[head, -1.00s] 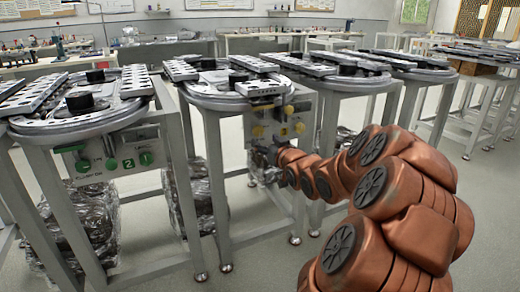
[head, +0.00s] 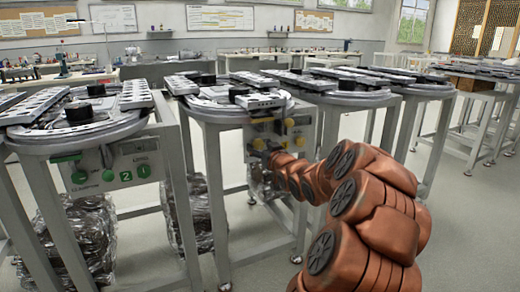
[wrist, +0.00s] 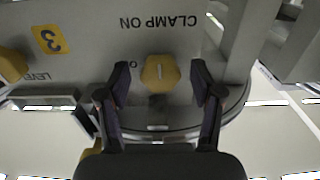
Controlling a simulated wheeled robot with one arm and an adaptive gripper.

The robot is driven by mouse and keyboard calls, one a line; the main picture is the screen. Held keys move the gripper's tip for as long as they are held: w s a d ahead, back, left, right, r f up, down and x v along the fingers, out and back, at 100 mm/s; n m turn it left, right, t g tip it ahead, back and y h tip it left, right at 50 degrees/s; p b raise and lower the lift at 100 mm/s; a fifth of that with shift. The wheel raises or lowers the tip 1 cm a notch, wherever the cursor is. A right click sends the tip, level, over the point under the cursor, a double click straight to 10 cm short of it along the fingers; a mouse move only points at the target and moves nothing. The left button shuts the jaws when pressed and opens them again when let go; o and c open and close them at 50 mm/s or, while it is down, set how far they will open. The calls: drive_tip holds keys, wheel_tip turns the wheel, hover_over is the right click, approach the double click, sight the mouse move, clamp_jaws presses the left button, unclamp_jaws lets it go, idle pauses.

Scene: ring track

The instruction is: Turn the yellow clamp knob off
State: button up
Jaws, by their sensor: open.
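The yellow clamp knob (wrist: 160,73) is six-sided, with a pale line on its face. In the wrist view it sits on the grey panel (wrist: 95,35) near the upside-down words CLAMP ON. My gripper (wrist: 159,82) is open, one finger on each side of the knob, with a gap showing on both sides. In the head view my gripper (head: 264,152) is at the panel's lower left, close to a yellow knob (head: 258,144), and partly hides that area.
A yellow 3 label (wrist: 49,40) and another yellow knob (wrist: 12,64) are left in the wrist view. The ring track (head: 235,108) stands above the panel. A neighbouring table with a green-knob panel (head: 110,168) stands left. Open floor (head: 450,230) lies right.

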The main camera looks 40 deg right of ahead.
drive_tip(key=shift+w, duration=0.15)
drive_tip(key=c, duration=1.2)
